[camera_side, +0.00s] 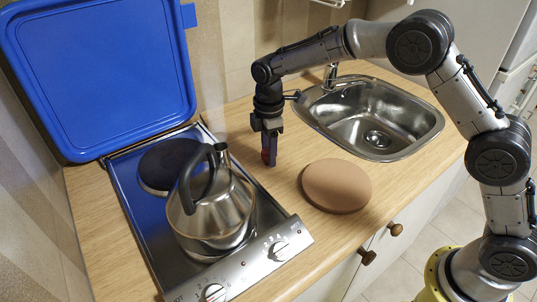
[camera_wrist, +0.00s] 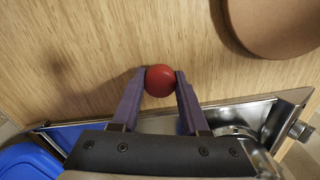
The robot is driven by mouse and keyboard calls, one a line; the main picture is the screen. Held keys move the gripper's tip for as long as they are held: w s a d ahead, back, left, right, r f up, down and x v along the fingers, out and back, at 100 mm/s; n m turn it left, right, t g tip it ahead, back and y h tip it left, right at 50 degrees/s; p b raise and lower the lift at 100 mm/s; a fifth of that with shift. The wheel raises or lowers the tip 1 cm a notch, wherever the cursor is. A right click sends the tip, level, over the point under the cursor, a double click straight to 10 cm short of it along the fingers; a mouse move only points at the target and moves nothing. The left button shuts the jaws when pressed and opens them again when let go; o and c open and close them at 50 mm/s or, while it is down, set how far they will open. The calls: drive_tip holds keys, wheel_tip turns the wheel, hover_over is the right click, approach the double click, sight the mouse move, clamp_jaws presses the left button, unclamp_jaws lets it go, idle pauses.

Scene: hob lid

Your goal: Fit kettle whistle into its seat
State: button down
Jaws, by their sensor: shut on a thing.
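A red round whistle (camera_wrist: 160,80) is held between the fingertips of my gripper (camera_wrist: 160,84) in the wrist view. In the side view my gripper (camera_side: 269,155) points down over the worktop, right of the hob, and the red whistle (camera_side: 266,156) shows only partly between the fingers. A steel kettle (camera_side: 212,213) with a black handle stands on the front burner of the hob. Its short spout (camera_side: 223,154) points up toward the back right, to the left of my gripper. The whistle is apart from the kettle. The seat's opening is too small to make out.
The blue hob lid (camera_side: 100,70) stands raised behind the hob (camera_side: 140,215). A brown round board (camera_side: 337,186) lies on the worktop right of my gripper. A steel sink (camera_side: 375,120) is behind it. The wooden worktop (camera_side: 230,120) is clear around the gripper.

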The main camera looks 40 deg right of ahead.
drive_tip(key=shift+r, duration=0.1)
drive_tip(key=shift+r, duration=1.95)
